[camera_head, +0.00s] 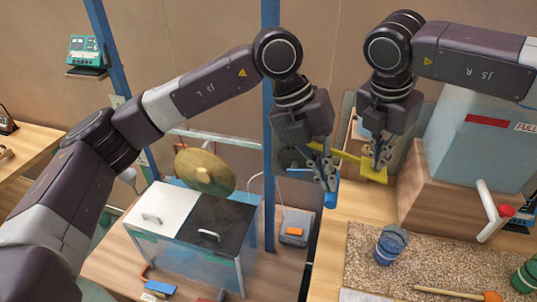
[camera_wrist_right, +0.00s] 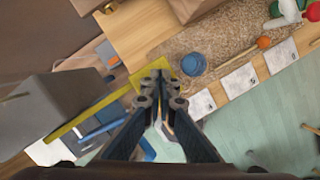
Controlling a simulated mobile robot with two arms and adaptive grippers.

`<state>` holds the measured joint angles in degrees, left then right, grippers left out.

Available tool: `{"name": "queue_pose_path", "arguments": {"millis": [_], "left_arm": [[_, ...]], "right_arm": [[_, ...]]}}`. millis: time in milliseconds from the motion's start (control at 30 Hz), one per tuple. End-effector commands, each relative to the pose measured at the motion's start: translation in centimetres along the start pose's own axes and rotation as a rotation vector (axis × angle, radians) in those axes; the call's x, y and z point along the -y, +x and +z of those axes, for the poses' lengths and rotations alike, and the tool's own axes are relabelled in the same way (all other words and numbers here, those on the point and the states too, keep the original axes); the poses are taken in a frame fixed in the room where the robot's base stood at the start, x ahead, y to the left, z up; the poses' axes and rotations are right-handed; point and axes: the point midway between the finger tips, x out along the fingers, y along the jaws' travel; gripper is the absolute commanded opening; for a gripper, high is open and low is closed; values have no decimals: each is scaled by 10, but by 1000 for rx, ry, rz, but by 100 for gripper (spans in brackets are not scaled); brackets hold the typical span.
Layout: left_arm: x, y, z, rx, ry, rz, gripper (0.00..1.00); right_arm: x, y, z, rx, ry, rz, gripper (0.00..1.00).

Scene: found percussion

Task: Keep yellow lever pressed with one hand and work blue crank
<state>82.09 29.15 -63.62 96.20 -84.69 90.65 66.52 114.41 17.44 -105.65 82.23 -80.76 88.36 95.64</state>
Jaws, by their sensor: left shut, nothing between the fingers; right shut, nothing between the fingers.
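The yellow lever (camera_head: 346,154) is a flat bar with a wide plate at its right end, in the middle right of the head view. My right gripper (camera_head: 381,166) is shut and empty, fingertips at that plate. In the right wrist view the shut fingertips (camera_wrist_right: 160,73) lie over the wide end of the lever (camera_wrist_right: 85,117); I cannot tell how far it is pressed. The blue crank (camera_head: 331,195) is just left of the lever. My left gripper (camera_head: 329,180) points down at the crank, shut and empty, and partly hides it. Whether they touch is unclear.
A glass-sided tank (camera_head: 185,248) with a brass cymbal (camera_head: 205,172) above it stands left of the crank. At right are a light-blue bin (camera_head: 475,135) on a wooden box, a blue jar (camera_head: 390,245) and a mallet (camera_head: 440,292) on a speckled mat.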

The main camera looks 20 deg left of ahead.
Motion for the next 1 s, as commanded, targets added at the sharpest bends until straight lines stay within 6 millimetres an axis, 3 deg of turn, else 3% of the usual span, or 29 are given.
{"name": "queue_pose_path", "arguments": {"millis": [500,1000], "left_arm": [[-1,43,0,-3,-2,130,0],[-6,58,0,-3,-2,127,0]], "right_arm": [[0,1,0,-1,0,-1,0],[0,1,0,-1,0,-1,0]]}}
